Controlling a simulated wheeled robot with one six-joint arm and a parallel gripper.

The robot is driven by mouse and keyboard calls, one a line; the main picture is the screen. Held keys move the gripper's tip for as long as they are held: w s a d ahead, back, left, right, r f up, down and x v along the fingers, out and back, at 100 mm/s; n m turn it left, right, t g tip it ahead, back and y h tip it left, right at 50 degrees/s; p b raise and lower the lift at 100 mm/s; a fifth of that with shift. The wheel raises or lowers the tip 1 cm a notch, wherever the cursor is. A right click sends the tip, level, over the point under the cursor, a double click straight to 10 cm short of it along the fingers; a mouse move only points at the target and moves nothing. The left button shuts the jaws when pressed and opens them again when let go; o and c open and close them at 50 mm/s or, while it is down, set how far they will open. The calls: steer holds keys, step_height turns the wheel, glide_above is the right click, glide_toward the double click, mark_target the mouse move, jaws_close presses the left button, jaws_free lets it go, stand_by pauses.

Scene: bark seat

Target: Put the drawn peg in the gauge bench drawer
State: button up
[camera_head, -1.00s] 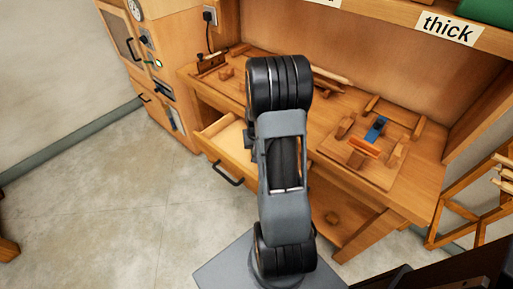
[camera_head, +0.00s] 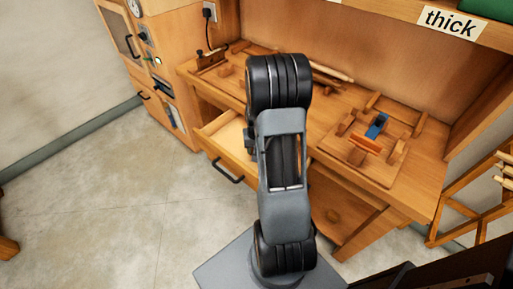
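The gauge bench (camera_head: 420,200) is a wooden workbench across the middle of the head view. Its drawer (camera_head: 213,134) is pulled open at the left front, with a dark handle (camera_head: 228,172) on its face. The part of the drawer inside that shows looks empty; my arm covers its right side. My gripper is hidden behind my arm, so its fingers and anything in them do not show. Pale wooden rods (camera_head: 331,72) lie at the back of the bench, partly behind my arm; I cannot tell whether one is the drawn peg.
A jig board with a blue tool (camera_head: 377,126) and an orange-red piece (camera_head: 367,144) is on the bench's right. A wooden cabinet (camera_head: 160,75) stands at the left. A wooden rack (camera_head: 480,205) stands at the right. The floor at left front is clear.

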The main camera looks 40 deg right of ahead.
step_height(320, 180, up, 14)
steer(key=p, duration=0.1)
steer(key=shift+s+a, duration=0.3)
steer(key=shift+s, duration=0.1)
